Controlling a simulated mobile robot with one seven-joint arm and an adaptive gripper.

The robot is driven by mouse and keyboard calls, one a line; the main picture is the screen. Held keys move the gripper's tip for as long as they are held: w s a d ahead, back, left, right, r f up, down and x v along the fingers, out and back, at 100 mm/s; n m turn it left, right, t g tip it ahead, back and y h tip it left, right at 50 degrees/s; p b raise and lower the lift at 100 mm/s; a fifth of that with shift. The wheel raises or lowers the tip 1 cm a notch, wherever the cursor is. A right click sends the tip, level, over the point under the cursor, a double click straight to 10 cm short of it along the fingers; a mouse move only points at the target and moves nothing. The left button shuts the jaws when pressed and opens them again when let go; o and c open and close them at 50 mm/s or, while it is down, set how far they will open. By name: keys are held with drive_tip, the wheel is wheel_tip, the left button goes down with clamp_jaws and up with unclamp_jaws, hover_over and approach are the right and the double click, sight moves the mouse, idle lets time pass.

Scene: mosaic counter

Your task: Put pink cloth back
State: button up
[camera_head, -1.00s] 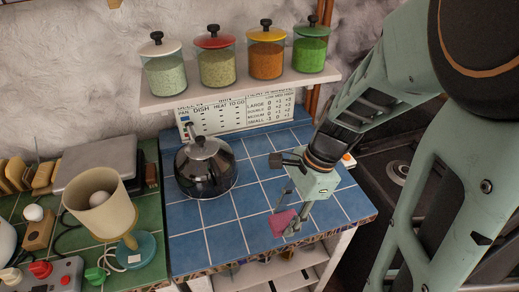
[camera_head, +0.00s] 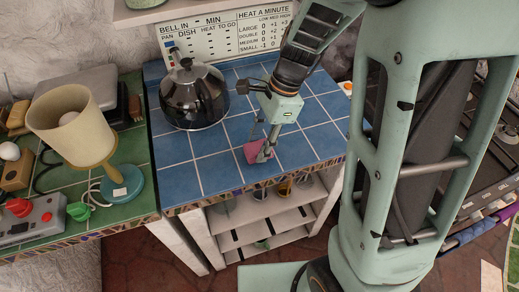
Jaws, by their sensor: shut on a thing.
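The pink cloth (camera_head: 252,152) is a small folded patch near the front edge of the blue tiled counter (camera_head: 214,177). My gripper (camera_head: 262,152) points down over it, with its fingers shut on the cloth. One finger partly hides the cloth. Whether the cloth touches the tiles or hangs just above them, I cannot tell.
A lamp (camera_head: 88,140) and a grey box with knobs (camera_head: 30,222) are on the green counter at left. Open white shelves (camera_head: 265,208) with jars are below. Tiles between kettle and gripper are clear.

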drive_tip(key=shift+f, duration=0.3)
drive_tip(key=shift+f, duration=0.15)
drive_tip(key=o, duration=1)
drive_tip(key=p+v, duration=0.1)
drive_tip(key=v, duration=1.1)
drive_tip(key=shift+d, duration=0.1)
drive_tip(key=shift+d, duration=0.1)
